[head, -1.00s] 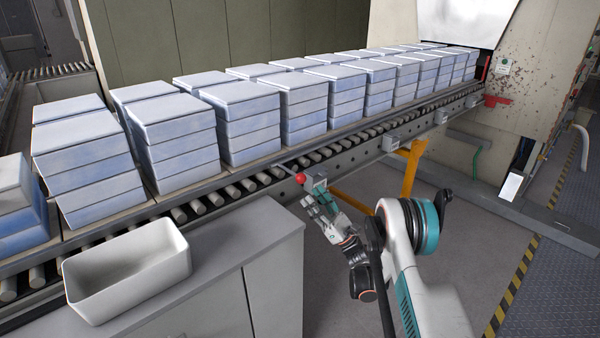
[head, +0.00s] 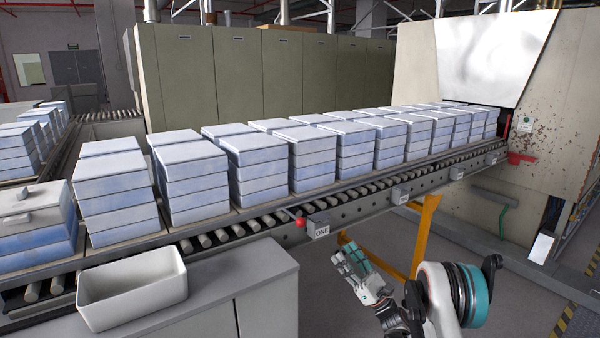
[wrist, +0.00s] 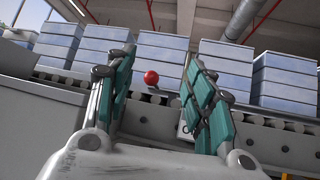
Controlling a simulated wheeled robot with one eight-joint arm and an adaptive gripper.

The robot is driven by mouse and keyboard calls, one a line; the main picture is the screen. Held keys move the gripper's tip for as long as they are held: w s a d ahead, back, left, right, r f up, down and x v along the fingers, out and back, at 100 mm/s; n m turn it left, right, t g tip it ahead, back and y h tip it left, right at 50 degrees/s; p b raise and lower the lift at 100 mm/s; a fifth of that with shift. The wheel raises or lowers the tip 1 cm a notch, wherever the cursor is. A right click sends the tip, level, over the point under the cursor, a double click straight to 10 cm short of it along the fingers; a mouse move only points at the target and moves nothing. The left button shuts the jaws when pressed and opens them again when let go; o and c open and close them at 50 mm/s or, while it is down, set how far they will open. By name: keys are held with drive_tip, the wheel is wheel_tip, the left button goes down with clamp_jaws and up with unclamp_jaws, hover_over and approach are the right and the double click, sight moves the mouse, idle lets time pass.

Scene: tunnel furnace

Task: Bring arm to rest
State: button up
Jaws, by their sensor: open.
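My gripper (head: 354,262) is in the lower right of the head view, in front of the conveyor's side and below its rollers. Its two green-padded fingers stand apart with nothing between them; the wrist view shows the open gripper (wrist: 160,100) from behind. A lever with a red ball knob (head: 300,222) sticks out from the conveyor side, above and left of the gripper. In the wrist view the red knob (wrist: 151,77) appears between the fingers but farther off; no contact shows. A small box marked "ONE" (head: 318,228) sits beside the lever.
A roller conveyor (head: 345,196) carries several stacks of blue-white blocks (head: 190,180) toward the furnace (head: 465,100). An empty white bin (head: 135,292) stands on a grey cabinet (head: 235,268) at the lower left. An orange support (head: 425,235) stands behind my gripper. Open floor lies to the right.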

drive_tip(key=s+a+r+n+g+h, duration=0.25)
drive_tip(key=a+r+n+g, duration=0.2)
drive_tip(key=r, duration=0.35)
drive_tip(key=s+a+r+n+g+h, duration=0.2)
drive_tip(key=a+r+n+g+h, duration=0.1)
drive_tip(key=a+r+n, duration=0.3)
drive_tip(key=s+d+r+n+g+h, duration=0.1)
drive_tip(key=s+r+n+h, duration=0.15)
drive_tip(key=s, duration=0.35)
drive_tip(key=s+d+r+n+g+h, duration=0.1)
drive_tip(key=s+n+h, duration=0.2)
drive_tip(key=s, duration=0.4)
drive_tip(key=s+d+f+n+h, duration=0.2)
drive_tip(key=s+d+n+h, duration=0.2)
drive_tip(key=s+d, duration=0.3)
drive_tip(key=s+d+f+n+h, duration=0.3)
drive_tip(key=s+d+n+h, duration=0.2)
drive_tip(key=s, duration=1.3)
drive_tip(key=shift+s+d+f+h, duration=0.3)
drive_tip(key=shift+d+f, duration=0.05)
drive_tip(key=shift+d, duration=0.65)
drive_tip(key=shift+c, duration=0.6)
